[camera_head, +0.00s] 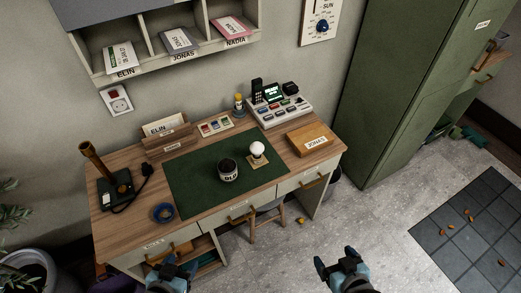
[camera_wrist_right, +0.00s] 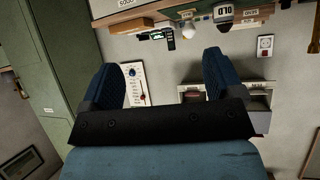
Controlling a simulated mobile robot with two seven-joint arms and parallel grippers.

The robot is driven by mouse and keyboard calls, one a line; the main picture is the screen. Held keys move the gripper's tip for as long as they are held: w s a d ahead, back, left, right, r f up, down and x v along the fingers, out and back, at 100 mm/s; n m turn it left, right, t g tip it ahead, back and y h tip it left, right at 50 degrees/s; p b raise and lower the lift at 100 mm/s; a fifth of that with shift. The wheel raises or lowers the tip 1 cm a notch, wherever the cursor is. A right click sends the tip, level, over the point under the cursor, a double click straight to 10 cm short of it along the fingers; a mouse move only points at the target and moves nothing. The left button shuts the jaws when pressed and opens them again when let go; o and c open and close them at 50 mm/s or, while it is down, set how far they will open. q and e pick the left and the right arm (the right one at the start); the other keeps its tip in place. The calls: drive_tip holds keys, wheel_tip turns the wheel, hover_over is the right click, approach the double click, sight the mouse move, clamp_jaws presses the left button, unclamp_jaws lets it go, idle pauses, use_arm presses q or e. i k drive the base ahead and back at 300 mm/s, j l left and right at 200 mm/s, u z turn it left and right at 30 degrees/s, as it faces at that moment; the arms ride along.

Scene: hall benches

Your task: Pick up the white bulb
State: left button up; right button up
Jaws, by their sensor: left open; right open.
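The white bulb (camera_head: 257,148) stands upright on a small light wooden base (camera_head: 258,161), on the green mat (camera_head: 197,183) of the desk. A dark-topped cup marked OLD (camera_head: 228,172) stands just left of it. My left gripper (camera_head: 181,264) is open and empty at the desk's front left, low in the head view. My right gripper (camera_head: 336,260) is open and empty in front of the desk, below and right of the bulb. In the right wrist view its fingers (camera_wrist_right: 162,76) are wide apart with nothing between them; the desk shows upside down at the top.
A stool (camera_head: 266,215) is under the desk. A green cabinet (camera_head: 400,90) stands right.

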sight(256, 148)
drive_tip(key=i+j+u, duration=0.55)
drive_tip(key=j+u, duration=0.2)
drive_tip(key=j, duration=0.15)
